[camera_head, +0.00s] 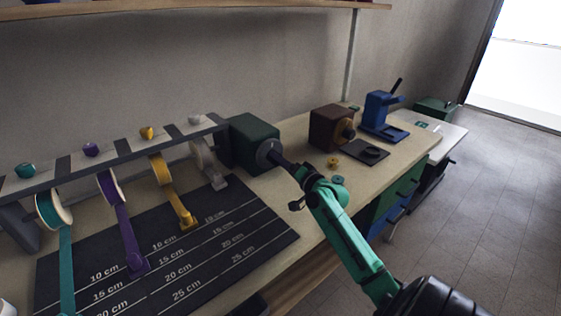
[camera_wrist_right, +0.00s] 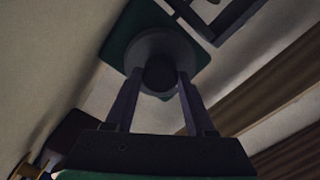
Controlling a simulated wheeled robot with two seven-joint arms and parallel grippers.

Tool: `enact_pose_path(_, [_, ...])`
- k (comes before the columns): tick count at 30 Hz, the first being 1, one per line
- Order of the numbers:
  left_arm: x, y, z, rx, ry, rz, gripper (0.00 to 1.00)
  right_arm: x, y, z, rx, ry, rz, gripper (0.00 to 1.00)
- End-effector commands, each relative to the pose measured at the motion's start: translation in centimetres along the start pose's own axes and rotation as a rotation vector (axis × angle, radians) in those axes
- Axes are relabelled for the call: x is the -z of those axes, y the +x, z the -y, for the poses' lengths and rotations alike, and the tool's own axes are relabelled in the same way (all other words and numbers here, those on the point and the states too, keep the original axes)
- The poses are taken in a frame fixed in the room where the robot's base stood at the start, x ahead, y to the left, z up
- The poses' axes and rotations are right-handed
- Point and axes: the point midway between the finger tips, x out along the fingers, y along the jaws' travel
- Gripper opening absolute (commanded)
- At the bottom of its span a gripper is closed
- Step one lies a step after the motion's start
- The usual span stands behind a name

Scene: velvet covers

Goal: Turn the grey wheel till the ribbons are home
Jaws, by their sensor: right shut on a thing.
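The grey wheel (camera_head: 264,153) sits on the right face of a dark green box (camera_head: 246,135) at the end of the ribbon rack. In the right wrist view, the wheel (camera_wrist_right: 158,45) is a grey disc with a dark central knob (camera_wrist_right: 160,75). My right gripper (camera_head: 276,157) is shut on this knob, one finger on each side. Teal (camera_head: 67,268), purple (camera_head: 124,235), yellow (camera_head: 174,201) and whitish (camera_head: 212,172) ribbons hang from spools onto a dark measuring mat (camera_head: 235,235). The teal one reaches farthest down the mat; the whitish one is shortest. My left gripper is out of view.
Small yellow (camera_head: 333,162) and teal (camera_head: 337,180) rings lie near my right arm. Floor is open at right.

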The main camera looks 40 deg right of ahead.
Motion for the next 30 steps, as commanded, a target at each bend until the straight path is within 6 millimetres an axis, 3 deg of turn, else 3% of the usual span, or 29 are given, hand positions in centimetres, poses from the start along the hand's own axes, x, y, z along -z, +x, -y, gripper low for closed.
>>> enact_pose_path(11, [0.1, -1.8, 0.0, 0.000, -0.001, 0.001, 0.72, 0.1, 0.0, 0.2, -0.001, 0.254, 0.000, 0.00])
enact_pose_path(30, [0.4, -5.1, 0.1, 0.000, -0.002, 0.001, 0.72, 0.1, 0.0, 0.2, -0.001, 0.864, 0.000, 0.00])
